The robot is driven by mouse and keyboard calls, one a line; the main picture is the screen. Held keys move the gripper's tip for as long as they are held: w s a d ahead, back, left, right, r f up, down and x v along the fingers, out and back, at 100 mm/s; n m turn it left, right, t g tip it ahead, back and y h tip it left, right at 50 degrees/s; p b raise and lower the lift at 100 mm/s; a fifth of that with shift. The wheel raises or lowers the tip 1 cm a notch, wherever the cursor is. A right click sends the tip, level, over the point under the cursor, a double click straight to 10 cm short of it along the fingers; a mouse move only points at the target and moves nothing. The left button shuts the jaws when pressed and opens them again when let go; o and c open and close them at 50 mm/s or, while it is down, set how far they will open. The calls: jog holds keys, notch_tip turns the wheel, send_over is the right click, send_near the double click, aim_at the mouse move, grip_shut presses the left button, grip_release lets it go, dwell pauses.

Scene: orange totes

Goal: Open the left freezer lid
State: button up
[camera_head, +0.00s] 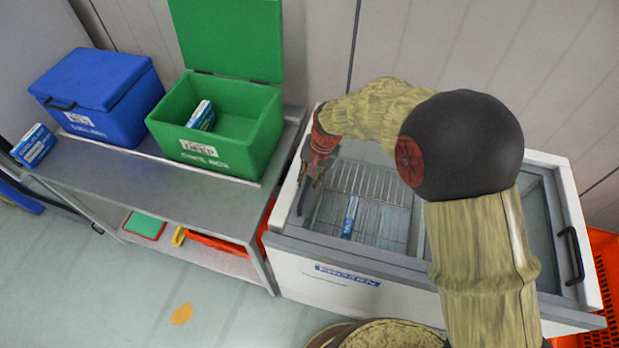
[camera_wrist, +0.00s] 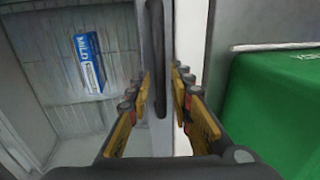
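The freezer (camera_head: 330,285) is a white chest with grey-framed glass lids. Its left lid (camera_head: 375,200) looks shut, with a wire basket and a blue-and-white box (camera_head: 350,217) visible beneath it. My gripper (camera_head: 303,200) is over the lid's left edge, pointing down. In the wrist view, the lid's dark handle (camera_wrist: 158,60) runs upright in the picture between the two fingers of my gripper (camera_wrist: 160,95). The fingers are open, one on each side of the handle, and do not look closed on it. Contact cannot be told.
A metal table (camera_head: 150,185) on the left holds a blue box (camera_head: 100,85) and an open green box (camera_head: 215,125), close beside the freezer. The freezer's right handle (camera_head: 573,255) is free. Orange crates (camera_head: 603,265) stand at the right. The floor in front is partly clear.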

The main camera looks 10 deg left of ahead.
grip_shut()
dwell(0.6)
